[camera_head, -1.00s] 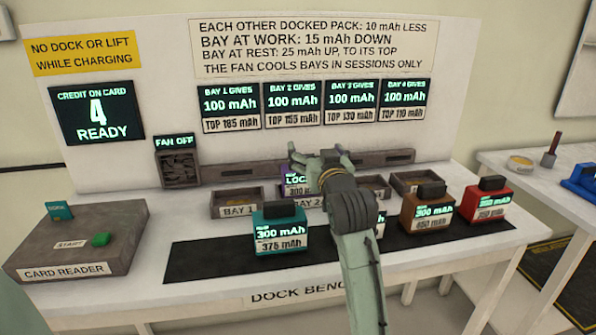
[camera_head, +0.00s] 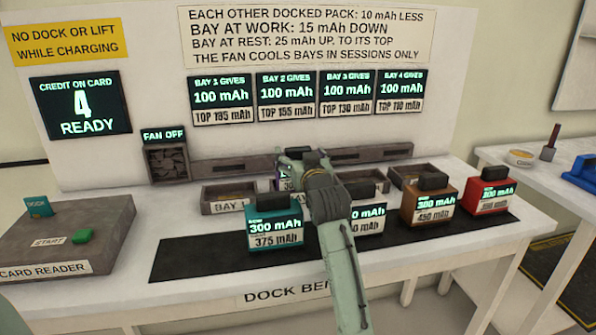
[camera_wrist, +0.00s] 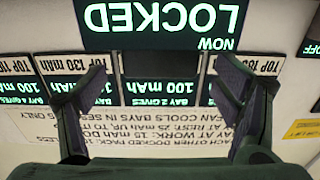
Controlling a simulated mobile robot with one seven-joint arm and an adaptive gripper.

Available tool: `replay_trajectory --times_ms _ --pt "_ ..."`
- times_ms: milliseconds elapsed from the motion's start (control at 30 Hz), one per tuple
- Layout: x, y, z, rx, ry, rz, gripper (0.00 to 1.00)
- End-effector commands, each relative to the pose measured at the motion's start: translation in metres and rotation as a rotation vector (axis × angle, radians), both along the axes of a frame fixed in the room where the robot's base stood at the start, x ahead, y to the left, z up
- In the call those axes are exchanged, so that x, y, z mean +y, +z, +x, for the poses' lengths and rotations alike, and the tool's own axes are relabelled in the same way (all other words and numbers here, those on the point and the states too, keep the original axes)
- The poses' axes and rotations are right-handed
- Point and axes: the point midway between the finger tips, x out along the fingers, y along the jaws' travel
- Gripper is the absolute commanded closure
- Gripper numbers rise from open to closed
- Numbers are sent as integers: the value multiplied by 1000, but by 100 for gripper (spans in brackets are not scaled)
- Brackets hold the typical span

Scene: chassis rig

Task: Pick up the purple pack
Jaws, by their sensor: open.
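The purple pack (camera_head: 284,184) sits in the row of bays, around bay 2, behind my gripper, which hides most of it in the head view. Its dark screen (camera_wrist: 165,24) reads LOCKED, upside down, at the top of the wrist view. My gripper (camera_head: 301,156) is open, at the pack in the head view. In the wrist view its two fingers (camera_wrist: 165,78) stand apart, one to each side below the screen, with nothing visible held between them. I cannot tell whether either finger touches the pack.
A teal pack (camera_head: 275,232), a partly hidden pack (camera_head: 369,218), a brown pack (camera_head: 429,210) and a red pack (camera_head: 488,196) stand on the dark mat (camera_head: 200,258). Bay 1 (camera_head: 229,196) is empty. The card reader (camera_head: 70,245) is at left; the fan (camera_head: 166,162) reads off.

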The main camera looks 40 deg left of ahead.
Motion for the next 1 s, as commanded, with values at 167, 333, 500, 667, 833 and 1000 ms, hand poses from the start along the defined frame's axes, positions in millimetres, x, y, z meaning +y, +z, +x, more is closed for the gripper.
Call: replay_trajectory --times_ms 167,333,500,667,833,1000 --pt "19 1 16 0 0 -1 17" --pt "24 -1 19 0 1 0 17" --pt "23 -1 19 0 0 0 19" --pt "23 -1 19 0 0 0 29" --pt "23 -1 19 0 0 0 41" --pt "23 -1 19 0 0 0 52"
